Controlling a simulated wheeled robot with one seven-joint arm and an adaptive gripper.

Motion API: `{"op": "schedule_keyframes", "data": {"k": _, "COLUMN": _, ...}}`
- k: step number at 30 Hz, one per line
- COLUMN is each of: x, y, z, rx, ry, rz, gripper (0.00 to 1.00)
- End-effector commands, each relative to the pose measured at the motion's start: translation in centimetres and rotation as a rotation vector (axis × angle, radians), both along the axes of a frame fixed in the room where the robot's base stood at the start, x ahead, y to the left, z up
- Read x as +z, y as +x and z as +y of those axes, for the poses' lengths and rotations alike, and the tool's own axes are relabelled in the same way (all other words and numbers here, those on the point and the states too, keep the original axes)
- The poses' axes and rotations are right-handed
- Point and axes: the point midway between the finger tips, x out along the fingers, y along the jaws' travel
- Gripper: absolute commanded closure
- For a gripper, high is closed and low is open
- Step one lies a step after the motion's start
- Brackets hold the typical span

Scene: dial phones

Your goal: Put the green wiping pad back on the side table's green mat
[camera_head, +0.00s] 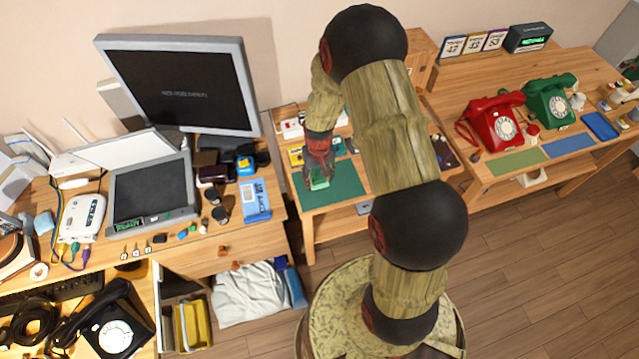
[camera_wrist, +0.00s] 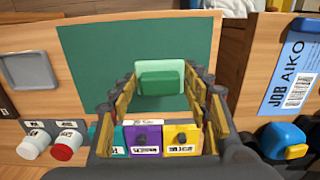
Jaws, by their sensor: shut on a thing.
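The green wiping pad (camera_wrist: 160,82) is a small block, light green on top with a darker green raised part. My gripper (camera_wrist: 161,92) is shut on it, with one finger on each side. In the head view the pad (camera_head: 319,183) shows just under my gripper (camera_head: 319,172). The side table's dark green mat (camera_head: 345,187) lies beneath, and the mat also fills the upper middle of the wrist view (camera_wrist: 90,50). The pad is over the mat; I cannot tell whether it touches. My arm hides part of the side table in the head view.
Purple and yellow labelled boxes (camera_wrist: 143,139) stand close by the mat, between my fingers in the wrist view. A grey tray (camera_wrist: 28,70) lies beside the mat. The desk with the monitor (camera_head: 180,85) is at left; red (camera_head: 495,120) and green phones (camera_head: 550,100) stand at right.

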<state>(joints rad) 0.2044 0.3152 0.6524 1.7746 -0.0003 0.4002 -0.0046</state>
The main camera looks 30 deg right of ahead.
Motion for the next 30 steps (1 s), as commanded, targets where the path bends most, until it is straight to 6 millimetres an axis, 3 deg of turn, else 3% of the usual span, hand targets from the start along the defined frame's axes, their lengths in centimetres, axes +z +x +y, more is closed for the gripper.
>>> {"op": "schedule_keyframes", "data": {"k": 10, "x": -3.6, "y": 0.3, "z": -0.5, "rx": 0.000, "ry": 0.000, "rz": 0.001, "gripper": 0.80}}
{"op": "schedule_keyframes", "data": {"k": 22, "x": -4.1, "y": 0.4, "z": -0.5, "rx": 0.000, "ry": 0.000, "rz": -0.001, "gripper": 0.80}}
{"op": "schedule_keyframes", "data": {"k": 23, "x": -4.0, "y": 0.4, "z": -0.5, "rx": 0.000, "ry": 0.000, "rz": -0.001, "gripper": 0.51}}
{"op": "schedule_keyframes", "data": {"k": 30, "x": -4.0, "y": 0.4, "z": -0.5, "rx": 0.000, "ry": 0.000, "rz": -0.001, "gripper": 0.38}}
